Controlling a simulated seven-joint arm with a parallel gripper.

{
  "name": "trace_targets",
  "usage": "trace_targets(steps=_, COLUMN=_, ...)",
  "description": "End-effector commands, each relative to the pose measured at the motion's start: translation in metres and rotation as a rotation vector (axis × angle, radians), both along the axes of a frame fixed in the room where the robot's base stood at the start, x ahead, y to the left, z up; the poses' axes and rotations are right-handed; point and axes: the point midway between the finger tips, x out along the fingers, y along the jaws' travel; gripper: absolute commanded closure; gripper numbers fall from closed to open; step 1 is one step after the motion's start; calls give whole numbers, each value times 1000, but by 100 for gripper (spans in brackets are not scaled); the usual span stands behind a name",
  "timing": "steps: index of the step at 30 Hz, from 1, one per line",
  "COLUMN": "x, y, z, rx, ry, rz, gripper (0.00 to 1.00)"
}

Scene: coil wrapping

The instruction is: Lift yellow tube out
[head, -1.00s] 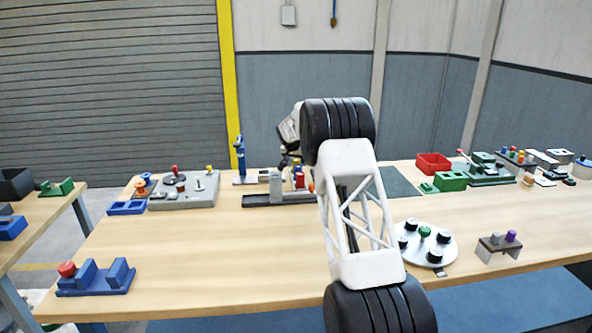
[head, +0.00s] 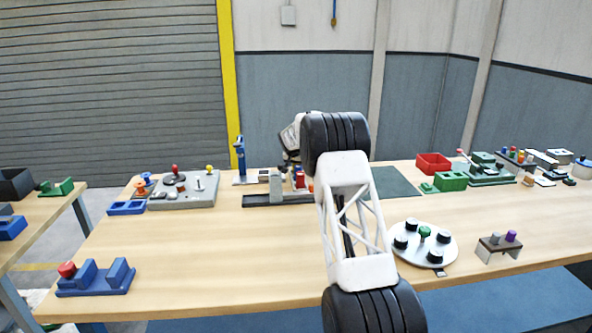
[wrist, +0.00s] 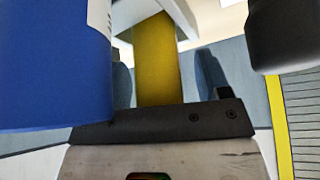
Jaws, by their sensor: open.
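A yellow tube (wrist: 158,65) stands in the middle of the wrist view. One end meets a pale block (wrist: 185,18) at the top; the other passes behind a dark bar (wrist: 165,122) with screws. My gripper (head: 291,158) is mostly hidden behind my arm in the head view, low over the grey station (head: 262,200) at the table's back. It is open. Dark shapes flank the tube in the wrist view and look like its fingers, apart from the tube. I cannot make out the tube in the head view.
A large blue cylinder (wrist: 50,65) is close on the wrist view's left. A blue upright stand (head: 240,158) and a grey panel (head: 185,190) lie left of the station. A round white plate (head: 412,250) is at front right.

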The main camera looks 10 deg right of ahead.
Motion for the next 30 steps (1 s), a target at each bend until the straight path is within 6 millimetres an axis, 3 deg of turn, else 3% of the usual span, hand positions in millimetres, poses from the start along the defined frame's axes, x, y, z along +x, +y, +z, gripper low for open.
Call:
trace_targets(steps=9, x=0, y=0, z=0, rx=0, ry=0, rz=0, gripper=30)
trace_targets(steps=20, x=0, y=0, z=0, rx=0, ry=0, rz=0, gripper=85)
trace_targets(steps=30, x=0, y=0, z=3, rx=0, ry=-1, rz=0, gripper=85)
